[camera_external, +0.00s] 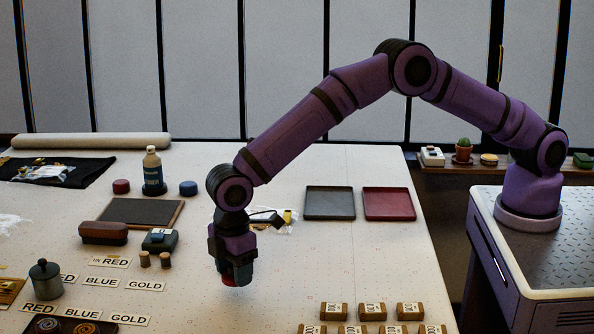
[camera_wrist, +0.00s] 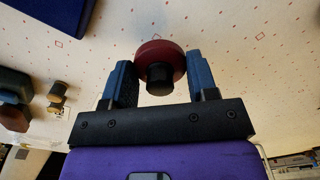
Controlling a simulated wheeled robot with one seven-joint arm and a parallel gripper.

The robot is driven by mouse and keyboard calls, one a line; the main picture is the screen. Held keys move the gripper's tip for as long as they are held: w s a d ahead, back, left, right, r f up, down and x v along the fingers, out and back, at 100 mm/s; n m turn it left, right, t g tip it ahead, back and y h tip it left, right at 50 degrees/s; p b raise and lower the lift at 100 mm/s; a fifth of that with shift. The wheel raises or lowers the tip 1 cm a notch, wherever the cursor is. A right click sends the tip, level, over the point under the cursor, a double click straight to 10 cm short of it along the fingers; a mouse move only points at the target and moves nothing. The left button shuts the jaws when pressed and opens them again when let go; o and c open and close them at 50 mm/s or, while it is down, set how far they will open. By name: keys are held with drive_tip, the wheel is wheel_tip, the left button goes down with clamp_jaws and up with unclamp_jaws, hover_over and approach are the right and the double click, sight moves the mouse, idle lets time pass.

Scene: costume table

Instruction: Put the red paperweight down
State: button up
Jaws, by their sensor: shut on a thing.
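The red paperweight (camera_wrist: 150,47) is a round red disc with a black knob, seen between my gripper's two blue fingers in the wrist view. My gripper (camera_wrist: 159,68) is shut on it. In the external view my gripper (camera_external: 236,272) points down over the pale table, left of the two trays. Only a small red part of the paperweight (camera_external: 229,282) shows below the fingers there. It is low over the table; I cannot tell whether it touches the surface.
A grey tray (camera_external: 330,203) and a dark red tray (camera_external: 388,204) lie to the right. Several wooden blocks (camera_external: 372,312) stand at the front. To the left are two small corks (camera_external: 145,259), a dark box (camera_external: 160,241) and word labels (camera_external: 144,286). The table around my gripper is clear.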

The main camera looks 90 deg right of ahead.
sight(226, 275)
drive_tip(key=shift+w+a+f, duration=0.1)
drive_tip(key=shift+w+a, duration=0.1)
drive_tip(key=shift+w, duration=0.65)
drive_tip(key=shift+f, duration=1.7)
drive_tip(key=shift+f, duration=0.1)
drive_tip(key=o, duration=1.1)
wheel_tip(226, 275, up, 12)
drive_tip(key=shift+r, duration=0.15)
